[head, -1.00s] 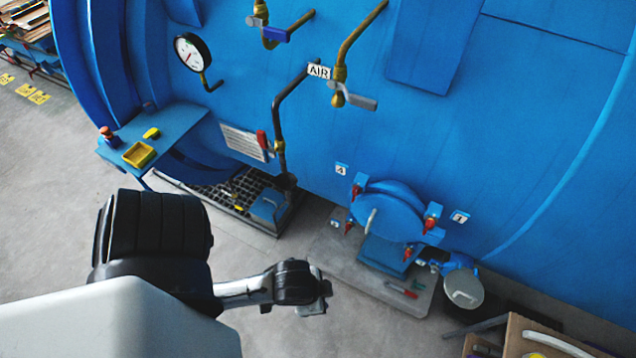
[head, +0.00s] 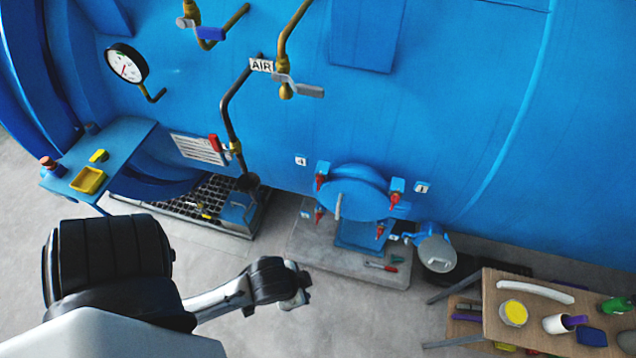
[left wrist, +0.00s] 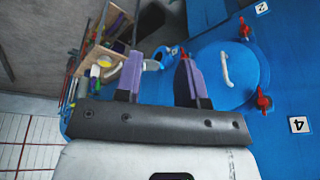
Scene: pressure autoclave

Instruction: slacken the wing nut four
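Wing nut four is the red nut (head: 321,181) beside the label 4 (head: 301,160), at the upper left of the round blue hatch (head: 360,199) in the head view. In the left wrist view, this red nut (left wrist: 263,101) is at the right, near the 4 label (left wrist: 299,124). My left gripper (head: 296,290) is below and left of the hatch in the head view, clear of the nut. Its two purple fingers (left wrist: 160,75) are apart with nothing held between them in the left wrist view. My right gripper is not in view.
Other red wing nuts (head: 395,198) ring the hatch. A grey lidded port (head: 437,253) is to its right. A wooden table (head: 490,310) with cups stands lower right. An AIR valve pipe (head: 232,115) and a grated platform (head: 250,222) are left. Bare floor surrounds my left gripper.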

